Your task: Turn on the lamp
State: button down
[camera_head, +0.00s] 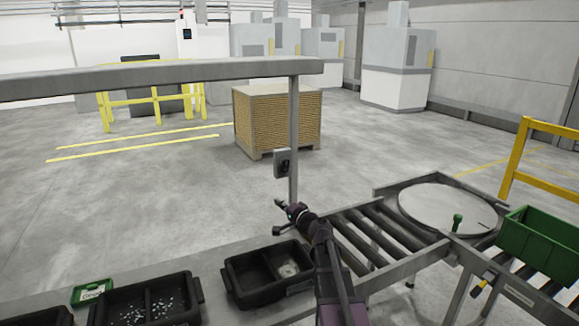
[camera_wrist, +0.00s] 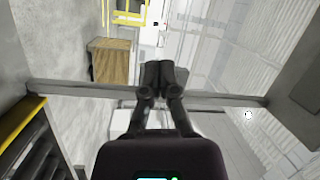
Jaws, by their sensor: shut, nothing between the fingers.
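A long grey overhead bar (camera_head: 160,76), which may be the lamp's housing, runs across the head view; no glow shows on it. A grey post (camera_head: 293,120) carries its right end. A small grey box with a dark front (camera_head: 282,163), which looks like a switch, is fixed to the post. My gripper (camera_head: 283,206) is just below this box in the head view, fingers shut and empty. In the wrist view my gripper (camera_wrist: 161,76) has its fingertips together, overlapping a long grey bar (camera_wrist: 80,93) that looks like the post. I cannot tell whether they touch it.
Black bins (camera_head: 266,291) stand on the bench below my arm. A roller conveyor (camera_head: 380,235) with a round plate (camera_head: 446,207) and a green crate (camera_head: 538,243) lies to the right. A brown block on a pallet (camera_head: 277,118) stands behind the post. The floor beyond is open.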

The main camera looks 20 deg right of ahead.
aim_at(287, 162)
jog(key=d+r+m+t+h, duration=0.2)
jog(key=d+m+h, duration=0.3)
jog(key=d, duration=0.5)
jog(key=shift+w+d+r+m+t, duration=0.25)
jog(key=shift+w+r+m+t, duration=0.15)
jog(key=shift+r, duration=0.15)
jog(key=shift+w, duration=0.1)
jog(key=p+x, duration=0.3)
jog(key=x, duration=1.1)
